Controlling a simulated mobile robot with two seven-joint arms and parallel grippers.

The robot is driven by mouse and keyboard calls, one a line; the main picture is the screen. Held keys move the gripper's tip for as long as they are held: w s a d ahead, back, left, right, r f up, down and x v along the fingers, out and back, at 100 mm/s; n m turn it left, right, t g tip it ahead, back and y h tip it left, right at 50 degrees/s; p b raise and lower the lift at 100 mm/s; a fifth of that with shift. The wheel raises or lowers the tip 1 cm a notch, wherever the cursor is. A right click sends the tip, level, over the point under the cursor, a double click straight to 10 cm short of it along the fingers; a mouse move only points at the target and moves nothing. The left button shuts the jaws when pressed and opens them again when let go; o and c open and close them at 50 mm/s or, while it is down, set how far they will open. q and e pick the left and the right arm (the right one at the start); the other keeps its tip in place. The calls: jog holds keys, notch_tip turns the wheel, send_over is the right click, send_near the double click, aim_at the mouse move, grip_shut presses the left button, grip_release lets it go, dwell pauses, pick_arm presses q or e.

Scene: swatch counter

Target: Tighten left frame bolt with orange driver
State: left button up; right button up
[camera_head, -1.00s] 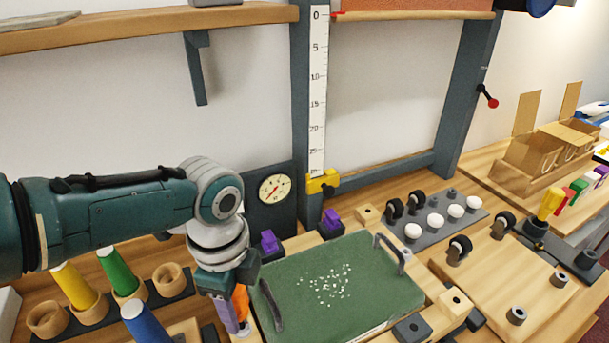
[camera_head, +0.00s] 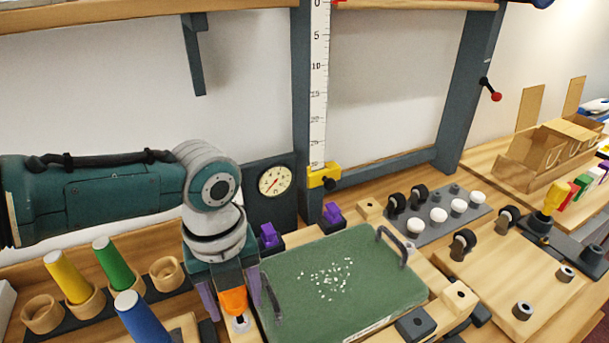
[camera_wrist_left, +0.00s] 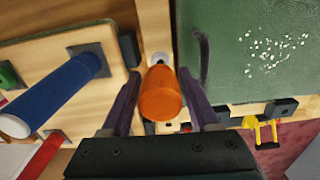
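The orange driver (camera_head: 234,301) stands roughly upright at the left side of the green panel (camera_head: 390,290). Its handle (camera_wrist_left: 160,95) also shows in the left wrist view. A small pale, round piece (camera_wrist_left: 158,58) shows at its lower end on the wooden frame strip; I cannot tell bolt from driver tip there. My left gripper (camera_head: 232,302) points down with its purple fingers either side of the orange handle. In the left wrist view the fingers (camera_wrist_left: 160,108) are spread, with gaps to the handle. My right gripper is out of view.
Blue (camera_head: 140,318), green (camera_head: 114,264) and yellow (camera_head: 68,277) handles stand in holders at the left. Small pale bits (camera_head: 331,279) lie on the panel. A dark handle (camera_head: 392,246) rises at its far corner. A dial gauge (camera_head: 274,181) stands behind.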

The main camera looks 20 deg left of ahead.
pick_arm(q)
jog(key=shift+r+n+p, duration=0.15)
jog(key=shift+n+p, duration=0.2)
jog(key=shift+n, duration=0.75)
jog(key=n+p, duration=0.1)
jog(key=n, duration=0.3)
jog(key=shift+d, duration=0.1)
jog(key=n, duration=0.4)
jog(key=shift+p, duration=0.3)
jog(key=n, duration=0.4)
jog(key=shift+w+n, duration=0.1)
jog(key=shift+n, duration=0.3)
jog(key=shift+c, duration=0.3)
